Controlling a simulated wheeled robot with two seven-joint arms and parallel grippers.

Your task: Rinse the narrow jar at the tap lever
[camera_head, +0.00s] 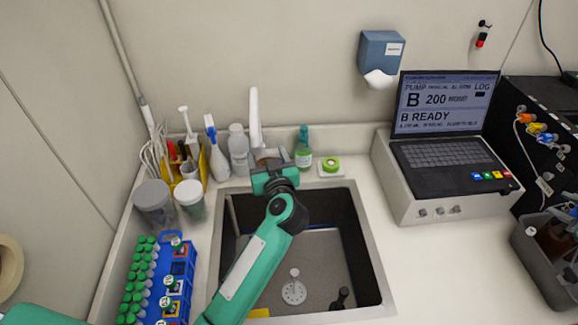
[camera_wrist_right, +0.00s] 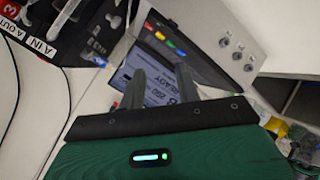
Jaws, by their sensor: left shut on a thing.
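My left gripper (camera_head: 272,168) is at the back edge of the sink, just in front of the white tap (camera_head: 255,118). It is shut on a small brownish thing (camera_head: 267,154), which seems to be the narrow jar. The fingers and wrist hide most of it, so I cannot tell its tilt or whether water runs. The tap lever is not clear to see. My right gripper (camera_wrist_right: 160,70) shows in the right wrist view, with its two dark fingers apart and nothing between them.
The sink (camera_head: 373,258) has a drain and a small dark item inside. A blue tube rack (camera_head: 188,245) stands left, a laptop (camera_head: 445,150) right.

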